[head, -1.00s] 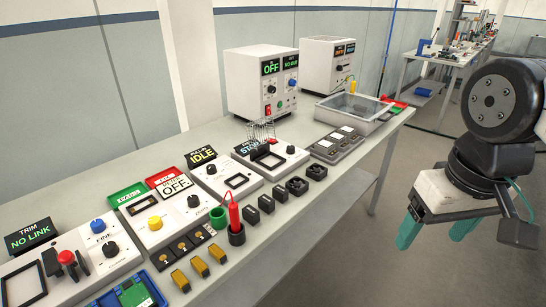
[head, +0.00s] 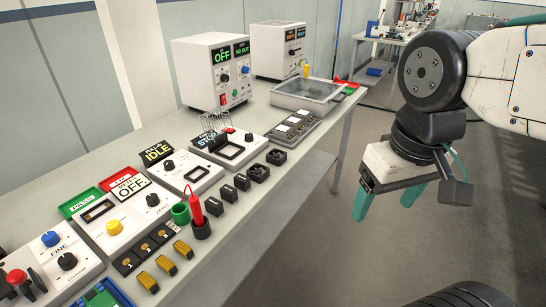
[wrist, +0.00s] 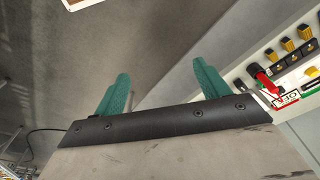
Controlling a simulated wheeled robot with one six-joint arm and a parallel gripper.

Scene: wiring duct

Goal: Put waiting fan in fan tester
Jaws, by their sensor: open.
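Two small black square fans (head: 277,156) and (head: 258,172) lie on the bench near its front edge. Behind them is a white tester box with a square opening (head: 230,151), a wire guard (head: 216,122) and a blue-lettered display, which appears to be the fan tester. The opening looks empty. My gripper (head: 390,205) is open and empty, off to the right over the floor and apart from the bench. The fans cannot be made out in the wrist view.
Black blocks (head: 228,191), yellow parts (head: 165,264) and a red tool in a holder (head: 197,208) line the bench front. A tray (head: 305,95) and power supply (head: 215,70) stand further back.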

